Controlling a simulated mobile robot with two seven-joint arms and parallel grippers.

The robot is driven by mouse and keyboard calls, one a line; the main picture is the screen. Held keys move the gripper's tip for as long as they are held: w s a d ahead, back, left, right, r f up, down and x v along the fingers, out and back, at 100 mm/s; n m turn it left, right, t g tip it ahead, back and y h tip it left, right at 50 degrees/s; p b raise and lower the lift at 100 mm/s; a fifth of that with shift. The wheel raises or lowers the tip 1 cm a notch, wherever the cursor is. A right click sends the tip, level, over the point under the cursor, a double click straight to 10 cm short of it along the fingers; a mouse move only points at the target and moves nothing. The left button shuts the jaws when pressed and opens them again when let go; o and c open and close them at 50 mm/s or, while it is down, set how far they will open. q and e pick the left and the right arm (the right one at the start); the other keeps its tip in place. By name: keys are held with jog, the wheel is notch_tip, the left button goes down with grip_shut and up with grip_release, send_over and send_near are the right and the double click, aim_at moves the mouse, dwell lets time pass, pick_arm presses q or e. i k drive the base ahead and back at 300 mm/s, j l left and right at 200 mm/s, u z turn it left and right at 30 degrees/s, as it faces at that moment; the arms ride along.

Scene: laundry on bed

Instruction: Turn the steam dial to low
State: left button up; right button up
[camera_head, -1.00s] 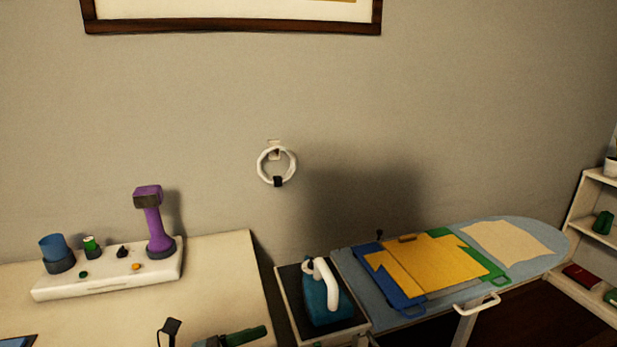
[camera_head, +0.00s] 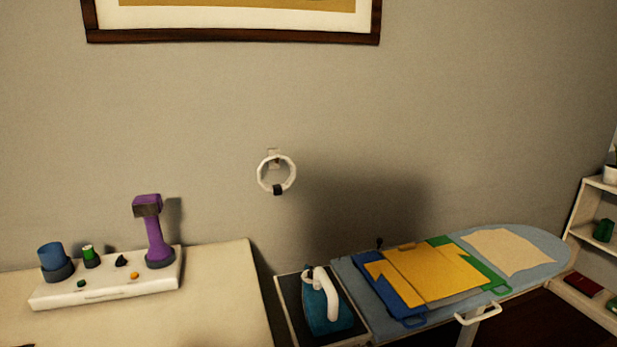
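A white base unit (camera_head: 108,292) sits on the pale table at the left. On it stand a purple hand-held steamer (camera_head: 155,230), a blue cup-like part (camera_head: 53,258), a small green-topped part (camera_head: 90,254), a black pointed knob (camera_head: 122,261), an orange button (camera_head: 134,275) and a small green button (camera_head: 81,283). The black knob looks like a dial, but I see no markings and cannot read its setting. A teal iron (camera_head: 325,300) with a white handle rests on a dark stand to the right. Neither of my grippers is in view.
The pale table (camera_head: 215,305) is clear right of the base unit. A white ring (camera_head: 277,174) hangs on the wall. A white shelf (camera_head: 590,215) stands at the far right.

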aim_at(121, 261)
jog(key=u, duration=1.3)
jog(key=k+j+z, duration=0.2)
jog(key=j+z, duration=0.2)
